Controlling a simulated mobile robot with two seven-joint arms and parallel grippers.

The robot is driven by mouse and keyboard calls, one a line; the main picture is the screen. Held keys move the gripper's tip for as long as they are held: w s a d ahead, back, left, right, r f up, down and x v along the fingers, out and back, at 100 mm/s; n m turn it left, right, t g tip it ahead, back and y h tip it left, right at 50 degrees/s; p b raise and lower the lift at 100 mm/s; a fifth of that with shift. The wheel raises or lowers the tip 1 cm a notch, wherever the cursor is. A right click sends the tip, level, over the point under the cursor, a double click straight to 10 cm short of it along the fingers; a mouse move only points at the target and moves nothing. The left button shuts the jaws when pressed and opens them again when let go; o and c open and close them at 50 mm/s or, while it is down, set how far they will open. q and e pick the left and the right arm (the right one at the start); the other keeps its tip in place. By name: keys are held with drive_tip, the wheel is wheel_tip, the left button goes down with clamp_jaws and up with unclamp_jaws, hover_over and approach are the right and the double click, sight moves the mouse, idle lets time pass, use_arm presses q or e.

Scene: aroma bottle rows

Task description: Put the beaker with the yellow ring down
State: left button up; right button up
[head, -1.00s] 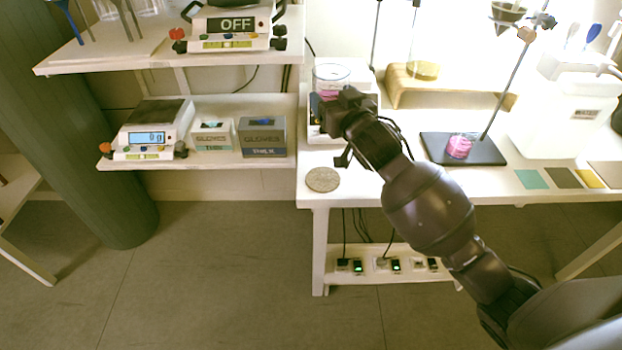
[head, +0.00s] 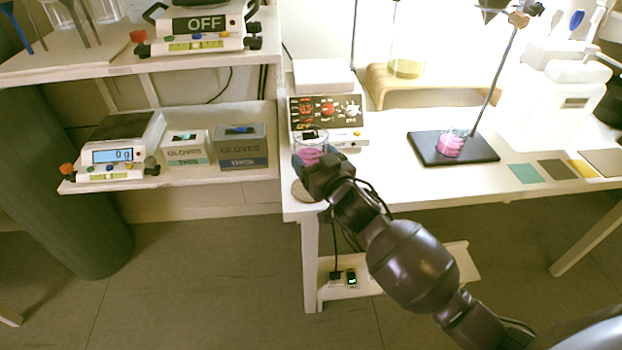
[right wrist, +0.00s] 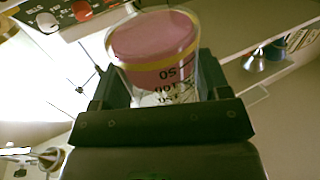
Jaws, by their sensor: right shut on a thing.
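My right gripper (head: 314,166) is shut on a glass beaker (head: 310,147) with pink contents. In the right wrist view the beaker (right wrist: 155,50) shows a yellow ring and black volume marks, held between the two fingers. In the head view it is near the front left corner of the white table, in front of the hotplate (head: 327,108). A round cork-coloured mat (head: 299,193) lies on that corner, partly hidden by the gripper. I cannot tell whether the beaker touches anything below. My left gripper is not in view.
A second beaker (head: 452,145) with pink contents stands on a black stand base (head: 480,150) to the right. The hotplate's top (head: 322,75) is bare. Shelves with scales (head: 112,155) and glove boxes (head: 242,148) are at the left. The table front between mat and stand is mostly clear.

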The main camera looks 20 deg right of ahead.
wheel_tip(320, 180, down, 6)
drive_tip(key=shift+r+b, duration=0.25)
drive_tip(key=shift+b, duration=0.75)
drive_tip(key=shift+f, duration=0.25)
drive_tip(key=shift+r, duration=0.2)
drive_tip(key=shift+f, duration=0.15)
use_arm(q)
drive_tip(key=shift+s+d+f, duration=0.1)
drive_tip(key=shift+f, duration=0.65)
use_arm(e)
drive_tip(key=o, duration=1)
drive_tip(key=shift+f, duration=0.1)
drive_tip(key=shift+o, duration=0.2)
